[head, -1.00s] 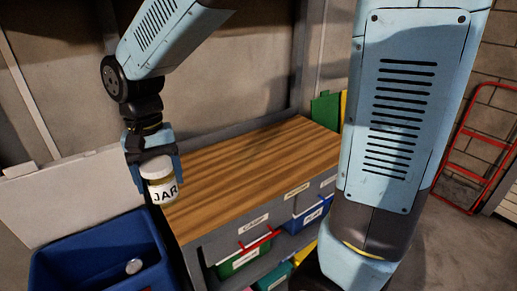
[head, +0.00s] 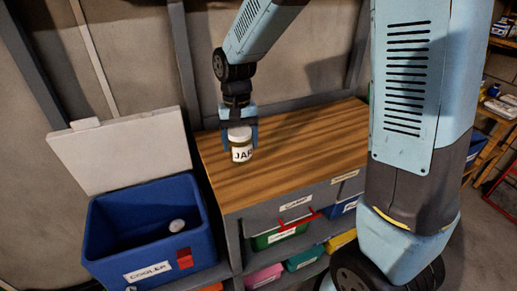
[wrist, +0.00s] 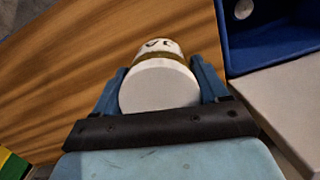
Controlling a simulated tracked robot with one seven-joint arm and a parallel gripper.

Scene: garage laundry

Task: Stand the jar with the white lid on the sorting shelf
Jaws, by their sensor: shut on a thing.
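The jar with the white lid (head: 241,150) is upright, with a label reading JAR on its front. My gripper (head: 240,137) is shut on it near the lid, one finger on each side. The jar is over the wooden top of the sorting shelf (head: 300,150), toward its left part. I cannot tell whether its base touches the wood. In the wrist view the white lid (wrist: 158,88) faces the camera between my two blue fingers, with the wooden top behind it.
An open blue cooler (head: 150,255) stands left of the shelf with its white lid (head: 120,150) raised. A small white round thing (head: 177,226) lies inside it. Below the wooden top are labelled compartments and coloured bins (head: 280,237). The wooden top right of the jar is clear.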

